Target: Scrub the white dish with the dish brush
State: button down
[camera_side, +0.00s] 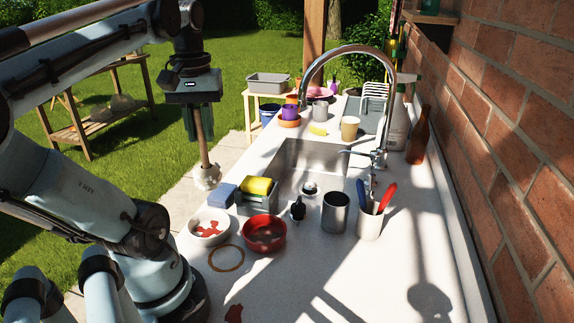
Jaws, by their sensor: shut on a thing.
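My gripper (199,118) points down at the upper left, shut on the wooden handle of the dish brush (203,148). The brush hangs upright, with its round white bristle head (207,178) at the bottom. The white dish (195,238) sits on the near left of the counter and has reddish-brown stains inside. In the picture the brush head is just above the dish and looks apart from it. I cannot tell the exact height of the gap.
A red bowl (265,245) and a caddy with sponges (259,203) stand close beside the dish. The sink (308,160), faucet (384,94), metal cup (336,212) and utensil cup (369,222) are farther right. A brown ring mark (226,258) lies in front. The front right counter is clear.

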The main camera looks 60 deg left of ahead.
jog(key=shift+s+d+f+n, duration=0.15)
jog(key=shift+s+f, duration=0.15)
jog(key=shift+f, duration=0.3)
jog(key=shift+s+a+f+n, duration=0.1)
jog(key=shift+s+f, duration=0.2)
jog(key=shift+f, duration=0.25)
jog(key=shift+s+d+f+n, duration=0.15)
jog(key=shift+s+f, duration=0.15)
jog(key=shift+f, duration=0.3)
jog(key=shift+a, duration=0.1)
